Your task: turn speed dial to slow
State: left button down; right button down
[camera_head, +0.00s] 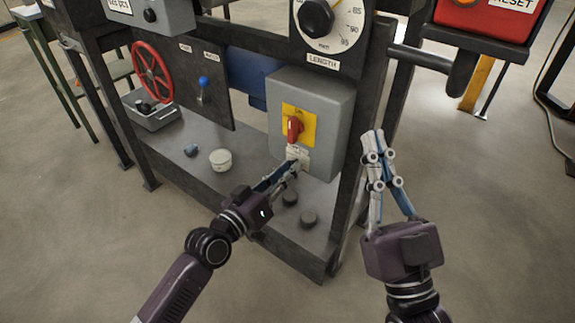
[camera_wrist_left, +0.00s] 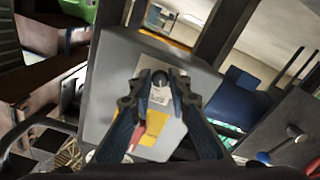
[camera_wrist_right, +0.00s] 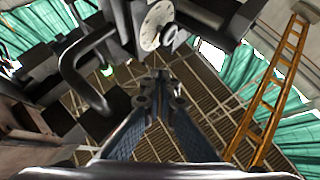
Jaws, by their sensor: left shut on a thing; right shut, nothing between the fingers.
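A grey control box (camera_head: 330,105) carries a red rotary switch (camera_head: 295,127) on a yellow plate (camera_head: 308,122). Below the switch is a small white plate (camera_head: 303,155). In the left wrist view, a small black dial (camera_wrist_left: 160,78) stands on this plate; its lettering is too small to read. My left gripper (camera_head: 293,166) reaches the plate from the front, its fingertips shut around the dial. In the head view the gripper hides the dial, so its setting cannot be told. My right gripper (camera_head: 378,142) is shut and empty, raised to the right of the box.
A large LENGTH dial (camera_head: 318,18) is above the box. A red handwheel (camera_head: 152,70) and a blue-tipped lever (camera_head: 203,83) are at the left. A white tub (camera_head: 220,161) and dark round pieces (camera_head: 308,219) are on the shelf. A dark post stands between my grippers.

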pick_arm(q)
jog(key=shift+n+p, duration=1.1)
jog(key=shift+n, duration=2.5)
pick_arm(e)
jog(key=w+f+g+h, duration=0.2)
jog(key=w+f+g, duration=0.2)
jog(key=f, duration=0.8)
jog(key=shift+d+f+g+h, duration=0.25)
jog(key=shift+f+g+h, duration=0.1)
jog(key=shift+g, duration=1.05)
pick_arm(q)
jog(key=c, duration=1.8)
grip_release()
jog(key=shift+s+a, duration=0.1)
jog(key=v, duration=1.1)
jog(key=shift+s+a, duration=0.2)
jog(key=shift+s, duration=0.15)
